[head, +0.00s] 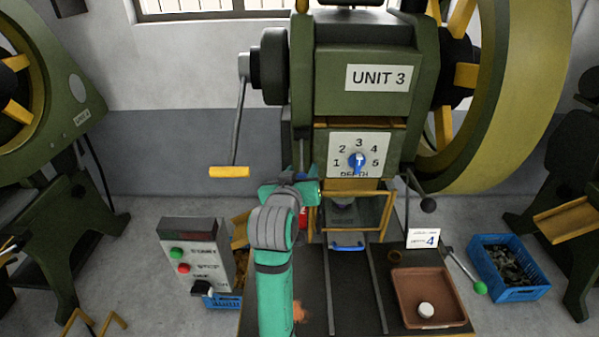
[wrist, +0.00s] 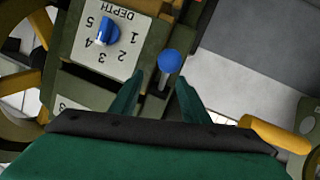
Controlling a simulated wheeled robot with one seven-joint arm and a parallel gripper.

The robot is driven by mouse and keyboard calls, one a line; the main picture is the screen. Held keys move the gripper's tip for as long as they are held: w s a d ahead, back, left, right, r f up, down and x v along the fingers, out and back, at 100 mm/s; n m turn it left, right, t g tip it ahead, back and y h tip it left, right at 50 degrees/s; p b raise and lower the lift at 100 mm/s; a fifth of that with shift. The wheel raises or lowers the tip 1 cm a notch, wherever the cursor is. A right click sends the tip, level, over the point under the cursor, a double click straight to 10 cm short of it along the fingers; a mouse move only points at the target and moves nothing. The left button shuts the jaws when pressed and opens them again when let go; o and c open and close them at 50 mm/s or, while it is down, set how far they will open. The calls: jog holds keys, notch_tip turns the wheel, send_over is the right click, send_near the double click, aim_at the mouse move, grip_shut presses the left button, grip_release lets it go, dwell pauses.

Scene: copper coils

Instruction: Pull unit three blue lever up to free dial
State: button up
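The blue lever's round knob (wrist: 170,61) shows in the wrist view, on a short stem in a slot at the side of the press. My gripper (wrist: 160,78) is open, with one green finger on each side of the stem and the knob just beyond the fingertips. I cannot tell whether a finger touches it. The blue depth dial (head: 357,161) sits on a white plate numbered 1 to 5 under the UNIT 3 sign (head: 382,78). The dial also shows in the wrist view (wrist: 107,31).
A crank-like lever with a yellow handle (head: 229,172) hangs left of the press. A START/STOP control box (head: 197,255) stands at lower left. A brown tray (head: 428,297) with a white piece is on the bench at right, near a green-knobbed lever (head: 480,287) and a blue crate (head: 509,267).

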jog(key=shift+a, duration=0.1)
jog(key=v, duration=1)
jog(key=shift+s, duration=0.4)
